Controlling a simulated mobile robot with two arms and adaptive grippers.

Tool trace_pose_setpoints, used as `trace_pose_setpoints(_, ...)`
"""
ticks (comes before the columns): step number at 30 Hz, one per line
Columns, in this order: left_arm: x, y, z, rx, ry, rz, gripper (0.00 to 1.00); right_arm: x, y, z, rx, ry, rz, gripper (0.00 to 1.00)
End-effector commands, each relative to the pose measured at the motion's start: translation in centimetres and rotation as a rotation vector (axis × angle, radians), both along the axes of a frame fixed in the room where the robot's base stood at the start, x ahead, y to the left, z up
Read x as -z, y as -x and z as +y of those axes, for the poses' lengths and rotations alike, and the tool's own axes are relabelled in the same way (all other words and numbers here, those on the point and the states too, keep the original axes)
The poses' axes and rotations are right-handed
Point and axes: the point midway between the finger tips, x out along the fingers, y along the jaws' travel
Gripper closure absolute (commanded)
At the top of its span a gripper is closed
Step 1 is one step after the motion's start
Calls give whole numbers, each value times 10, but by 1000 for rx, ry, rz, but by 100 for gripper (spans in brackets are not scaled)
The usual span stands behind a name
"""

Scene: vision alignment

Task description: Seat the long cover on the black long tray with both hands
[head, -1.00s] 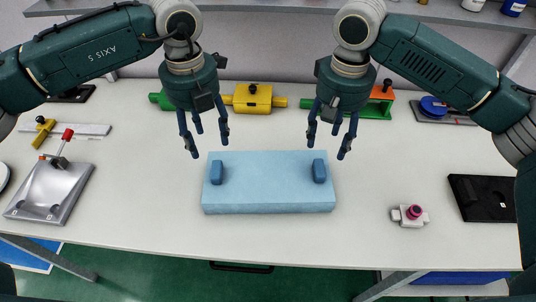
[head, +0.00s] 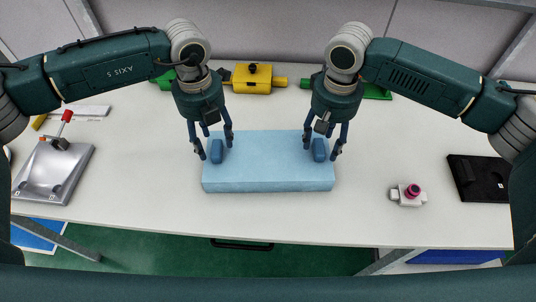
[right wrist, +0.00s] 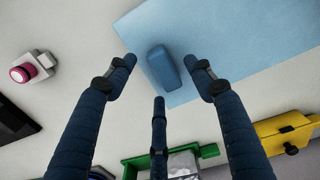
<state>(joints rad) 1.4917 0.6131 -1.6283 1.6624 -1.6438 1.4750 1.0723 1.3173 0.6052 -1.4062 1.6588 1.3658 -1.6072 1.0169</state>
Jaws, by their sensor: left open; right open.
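The long cover (head: 268,165) is a light blue slab with two darker blue handles, lying level in the middle of the table. My left gripper (head: 215,152) is open, its fingers around the left handle (head: 217,149). My right gripper (head: 322,155) is open around the right handle (head: 319,149). In the right wrist view, that handle (right wrist: 162,68) lies between the spread fingertips, with gaps at both sides. I cannot make out a black long tray under the cover; what lies beneath it is hidden.
A yellow block (head: 252,77) and green fixtures (head: 376,92) stand behind. A silver plate with a red-knobbed clamp (head: 52,172) is at left. A small white part with a pink knob (head: 408,194) and a black box (head: 478,178) are at right. Table in front is clear.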

Motion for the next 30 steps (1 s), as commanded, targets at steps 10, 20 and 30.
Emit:
trace_pose_setpoints(10, 18, 0, 0, 0, 0, -1, 47, 18, 0, 0, 0, 0, -1, 47)
trace_pose_setpoints(20, 17, 0, 0, 0, 0, -1, 77, 18, 0, 0, 0, 0, -1, 77)
trace_pose_setpoints(30, 17, -1, 0, 0, 0, -2, 100, 18, 0, 0, 0, 1, -1, 100)
